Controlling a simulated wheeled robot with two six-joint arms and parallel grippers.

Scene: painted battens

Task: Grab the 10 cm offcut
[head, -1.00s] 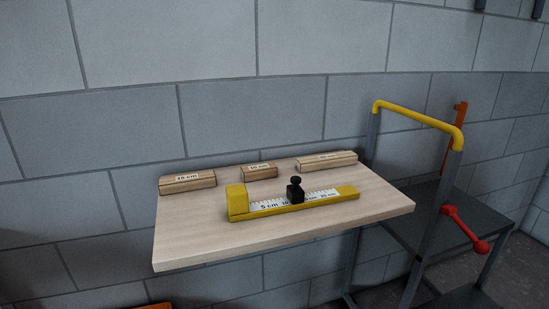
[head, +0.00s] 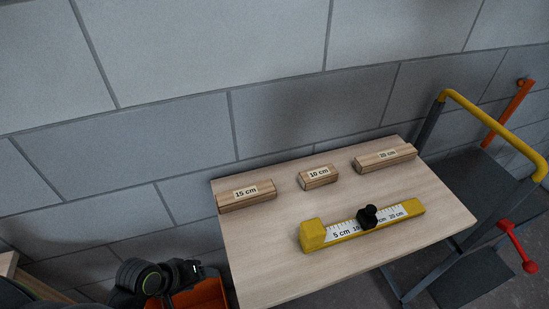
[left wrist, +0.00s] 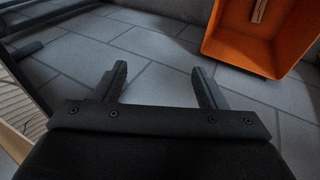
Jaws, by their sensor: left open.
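The 10 cm offcut (head: 318,178) is a short wooden block with a white label. It lies at the back middle of the light wooden table (head: 275,245), between the 15 cm offcut (head: 246,197) on the left and the 20 cm offcut (head: 386,157) on the right. My left arm shows at the lower left of the head view, away from the offcuts; its fingertips are not clear there. In the left wrist view my left gripper (left wrist: 160,85) is open and empty above the tiled floor. My right gripper is not in view.
A yellow measuring gauge (head: 345,232) with a black slider (head: 368,216) lies in front of the offcuts. An orange bin (head: 205,293), also in the left wrist view (left wrist: 262,45), stands left of the table. A yellow-handled cart (head: 490,118) stands right. A block wall is behind.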

